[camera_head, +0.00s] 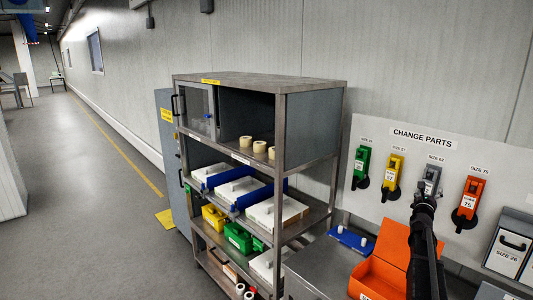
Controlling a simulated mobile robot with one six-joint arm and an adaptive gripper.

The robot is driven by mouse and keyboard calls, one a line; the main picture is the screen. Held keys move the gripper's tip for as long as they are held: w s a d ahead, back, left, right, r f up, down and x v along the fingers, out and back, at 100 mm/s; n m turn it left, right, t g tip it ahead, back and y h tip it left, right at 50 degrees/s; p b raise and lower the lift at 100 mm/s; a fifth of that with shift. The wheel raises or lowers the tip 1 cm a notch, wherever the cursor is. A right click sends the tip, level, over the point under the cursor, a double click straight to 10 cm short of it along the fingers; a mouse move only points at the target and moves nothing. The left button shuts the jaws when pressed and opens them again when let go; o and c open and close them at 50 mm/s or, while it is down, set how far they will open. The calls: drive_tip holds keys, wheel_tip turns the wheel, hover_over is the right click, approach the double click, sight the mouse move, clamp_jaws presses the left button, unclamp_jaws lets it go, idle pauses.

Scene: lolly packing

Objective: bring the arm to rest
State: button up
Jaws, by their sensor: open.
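My arm, black, rises from the bottom right of the head view. My gripper (426,198) is at its upper end, in front of the change parts board (420,146). It is open, though its fingers are small and dark here. It overlaps the lower part of the grey size 62 part (432,178) in the picture; I cannot tell whether they touch. I see nothing held in it. The arm hides part of the orange box below.
Green (361,163), yellow (393,171) and orange (470,196) parts hang on the board. An open orange box (378,278) and a blue tray (351,240) sit on the metal bench (323,268). A loaded metal shelf (281,130) stands left. The aisle floor (90,200) is clear.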

drive_tip(key=s+a+f+n+g+y+b, duration=0.15)
drive_tip(key=a+f+n+y, duration=0.35)
drive_tip(key=a+f+n, duration=0.5)
drive_tip(key=s+a+f+n+g+y+b, duration=0.1)
drive_tip(key=a+f+n+y+b, duration=0.35)
drive_tip(key=a, duration=0.85)
drive_tip(key=s+a+f+n+g+y+b, duration=0.2)
drive_tip(key=s+a+f+n+g+y, duration=0.3)
drive_tip(key=s+a+f+n, duration=0.65)
drive_tip(key=s+a+f+n+g+b, duration=0.1)
drive_tip(key=s+a+f+n+g, duration=0.2)
drive_tip(key=s, duration=0.4)
drive_tip(key=s+a+f+n+g+h+b, duration=0.1)
drive_tip(key=s+a+f+n+g, duration=0.2)
drive_tip(key=s+a+n, duration=0.2)
drive_tip(key=s+a+f+n+g+h+b, duration=0.1)
drive_tip(key=s+a+f+n+g, duration=0.2)
drive_tip(key=s, duration=0.5)
drive_tip(key=shift+s+a+n+b, duration=0.4)
drive_tip(key=shift+a+n, duration=0.25)
drive_tip(key=shift+n, duration=0.35)
